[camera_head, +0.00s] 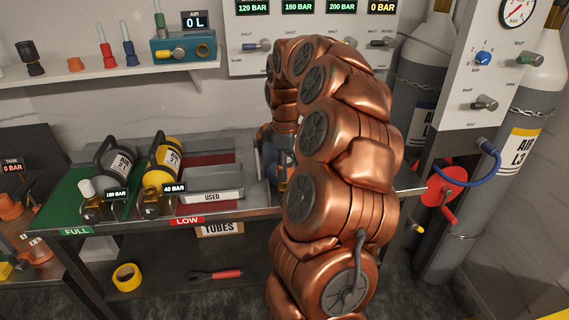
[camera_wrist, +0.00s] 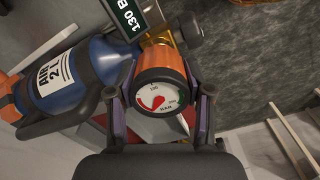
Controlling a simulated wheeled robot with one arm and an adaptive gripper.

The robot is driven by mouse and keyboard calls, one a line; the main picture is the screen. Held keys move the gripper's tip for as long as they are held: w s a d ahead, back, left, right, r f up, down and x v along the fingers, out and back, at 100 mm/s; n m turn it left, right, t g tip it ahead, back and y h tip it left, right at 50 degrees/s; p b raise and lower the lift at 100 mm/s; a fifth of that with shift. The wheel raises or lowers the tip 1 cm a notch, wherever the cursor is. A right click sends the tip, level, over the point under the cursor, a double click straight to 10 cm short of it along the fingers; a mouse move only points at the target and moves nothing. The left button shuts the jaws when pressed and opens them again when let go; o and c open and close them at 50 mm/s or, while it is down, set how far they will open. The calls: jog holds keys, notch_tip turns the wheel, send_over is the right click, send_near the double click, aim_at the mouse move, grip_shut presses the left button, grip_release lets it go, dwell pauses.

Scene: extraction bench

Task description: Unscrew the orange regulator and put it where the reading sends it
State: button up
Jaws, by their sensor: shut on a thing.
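In the wrist view, the orange regulator (camera_wrist: 170,66) with a round white gauge sits between the purple-padded fingers of my gripper (camera_wrist: 161,104), which is shut on it. The gauge has a red area; its exact reading is too small to tell. The regulator meets a brass valve with a black knob (camera_wrist: 189,28) beside a blue tank (camera_wrist: 78,76) labelled AIR 2 L. A tilted display (camera_wrist: 128,18) there shows 130 B, its end cut off. In the head view my copper arm hides most of the gripper and the blue tank.
On the bench are a green FULL zone (camera_head: 66,208) with a grey tank (camera_head: 117,163) at 180 BAR, a red LOW zone (camera_head: 206,159) beside a yellow tank (camera_head: 164,163) at 40 BAR, and a USED tray (camera_head: 212,195). Tall cylinders (camera_head: 482,190) stand right. A shelf (camera_head: 112,73) hangs behind.

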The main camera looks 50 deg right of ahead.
jog(key=n+p, duration=0.2)
jog(key=n, duration=0.1)
jog(key=n+p, duration=0.2)
jog(key=shift+r, duration=0.3)
jog(key=n+p, duration=0.4)
jog(key=n, duration=0.2)
jog(key=o, duration=1.3)
jog(key=shift+f, duration=0.3)
